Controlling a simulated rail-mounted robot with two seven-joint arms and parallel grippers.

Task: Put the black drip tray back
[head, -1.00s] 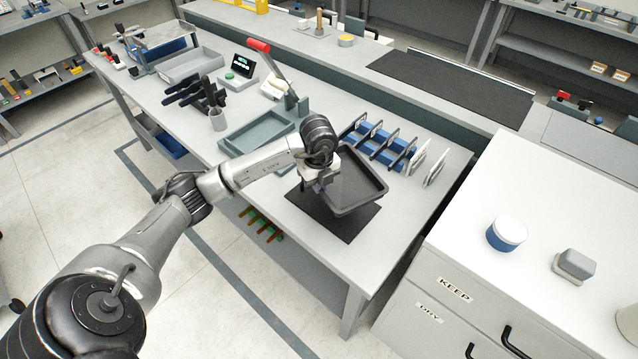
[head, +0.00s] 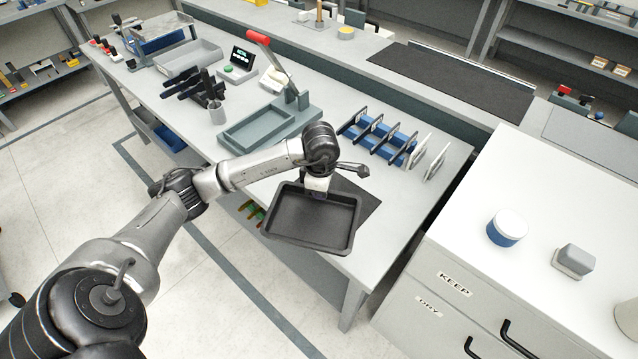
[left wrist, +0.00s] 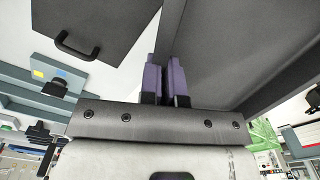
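The black drip tray (head: 312,219) is held up in the head view, over the front edge of the table and partly out past it. My left gripper (head: 318,190) is shut on the tray's far wall. In the left wrist view the purple fingers (left wrist: 166,80) meet at the tray's wall, and the tray (left wrist: 240,45) fills the upper right. A dark mat (head: 358,200) lies on the table, partly hidden behind the tray and the wrist. My right gripper does not show in these views.
A blue rack with black dividers (head: 380,138) stands behind the mat. A grey-green press with a red-handled lever (head: 262,128) stands left of it. A white cabinet (head: 470,215) with a blue-and-white jar (head: 507,230) is at right.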

